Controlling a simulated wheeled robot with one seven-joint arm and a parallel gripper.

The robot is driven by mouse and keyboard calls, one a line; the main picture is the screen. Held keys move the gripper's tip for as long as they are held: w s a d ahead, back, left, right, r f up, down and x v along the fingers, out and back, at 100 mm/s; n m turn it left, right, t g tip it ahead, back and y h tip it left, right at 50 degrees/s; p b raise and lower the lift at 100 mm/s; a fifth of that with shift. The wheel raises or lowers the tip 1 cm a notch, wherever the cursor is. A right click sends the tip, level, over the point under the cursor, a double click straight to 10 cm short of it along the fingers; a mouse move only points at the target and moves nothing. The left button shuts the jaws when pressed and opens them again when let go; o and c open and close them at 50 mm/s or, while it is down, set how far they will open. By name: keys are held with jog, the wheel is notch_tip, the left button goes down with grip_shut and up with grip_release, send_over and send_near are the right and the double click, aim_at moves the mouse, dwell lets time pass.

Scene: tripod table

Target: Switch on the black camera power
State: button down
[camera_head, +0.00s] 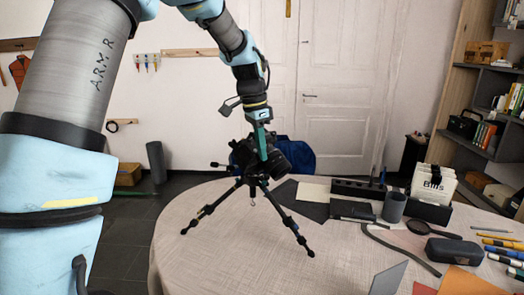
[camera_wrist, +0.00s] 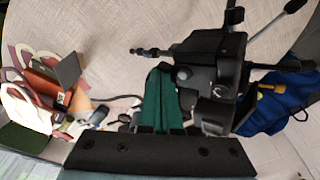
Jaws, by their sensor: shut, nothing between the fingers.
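The black camera (camera_head: 243,153) sits on top of a small black tripod (camera_head: 262,184) that stands with spread legs on the round table. My gripper (camera_head: 263,157) comes down from above, its teal fingers shut and empty, and overlaps the camera's top in the head view. In the wrist view, my shut gripper (camera_wrist: 160,72) is right beside the camera body (camera_wrist: 208,52), left of a round dark dial on its top. I cannot tell whether the fingertips touch the camera. The power switch is too small to make out, and its position cannot be read.
The table (camera_head: 190,240) is bare at front and left. At right are a black organiser (camera_head: 358,189), a dark cup (camera_head: 394,207), a glasses case (camera_head: 454,251), a magnifier and several pens.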

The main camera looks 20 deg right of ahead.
jog(key=shift+s+a, duration=0.1)
jog(key=shift+a, duration=0.05)
dwell(0.8)
jog(key=shift+s+a+f+b, duration=0.25)
jog(key=shift+s+a+b, duration=0.15)
jog(key=shift+s, duration=0.05)
